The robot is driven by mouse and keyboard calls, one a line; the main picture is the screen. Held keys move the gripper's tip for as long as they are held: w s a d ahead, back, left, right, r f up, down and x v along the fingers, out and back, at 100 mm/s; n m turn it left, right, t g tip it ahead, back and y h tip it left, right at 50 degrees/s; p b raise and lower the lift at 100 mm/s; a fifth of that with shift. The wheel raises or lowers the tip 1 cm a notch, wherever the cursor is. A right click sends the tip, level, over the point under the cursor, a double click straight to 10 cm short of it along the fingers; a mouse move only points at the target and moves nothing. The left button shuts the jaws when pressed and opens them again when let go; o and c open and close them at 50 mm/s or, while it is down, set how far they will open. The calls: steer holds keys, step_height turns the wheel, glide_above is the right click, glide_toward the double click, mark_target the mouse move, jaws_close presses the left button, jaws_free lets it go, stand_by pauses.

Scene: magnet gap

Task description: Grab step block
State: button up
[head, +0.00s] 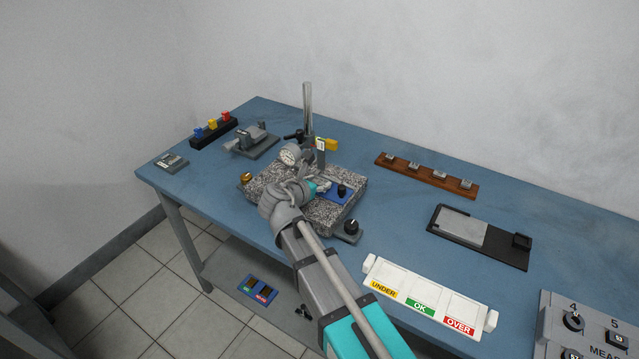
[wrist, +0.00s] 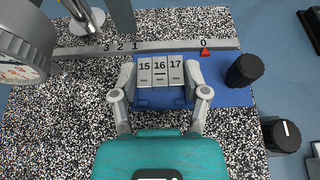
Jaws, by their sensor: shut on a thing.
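The step block (wrist: 160,71) is a grey block with faces marked 15, 16 and 17. It sits on a blue base plate (wrist: 226,95) with a black knob, which also shows in the head view (head: 339,197). The block stands against a grey rail marked 3, 2, 1 and 0 on the granite plate (wrist: 60,120). My gripper (wrist: 161,78) has one finger on each side of the block and is shut on it. In the head view my wrist covers most of the block.
A dial gauge (head: 290,154) on an upright post (head: 307,110) stands close to the block; the gauge is at the left in the wrist view (wrist: 25,45). A white UNDER/OK/OVER tray (head: 425,290) lies at the front. A brown rack (head: 427,176) stands behind.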

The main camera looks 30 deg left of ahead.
steer(key=shift+r+p, duration=1.4)
steer(key=shift+r, duration=0.05)
steer(key=s+d+r+p, duration=0.2)
steer(key=s+r+p, duration=0.8)
steer(key=s, duration=0.3)
steer(key=shift+s+d, duration=0.25)
steer(key=shift+s, duration=0.15)
